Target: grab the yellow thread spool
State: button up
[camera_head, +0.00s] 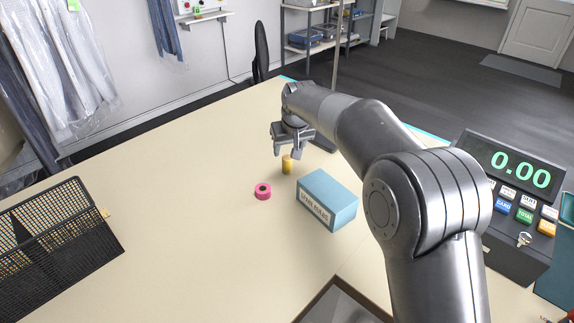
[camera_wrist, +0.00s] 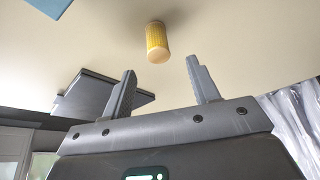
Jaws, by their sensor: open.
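The yellow thread spool (camera_head: 287,164) stands upright on the beige table, just below my gripper (camera_head: 291,152) in the head view. My gripper is open and empty. In the wrist view the spool (camera_wrist: 158,42) is beyond the two spread fingertips (camera_wrist: 160,64), roughly centred between them and apart from both.
A black mesh basket (camera_head: 60,245) stands at the left. A cash register (camera_head: 515,200) is at the right. The table's left middle is clear.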

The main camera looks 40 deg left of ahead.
aim_at(288, 159)
jog(key=x, duration=0.8)
jog(key=shift+d+f, duration=0.2)
jog(key=shift+d, duration=0.05)
jog(key=shift+c, duration=0.3)
jog(key=c, duration=1)
jog(key=shift+r, duration=0.15)
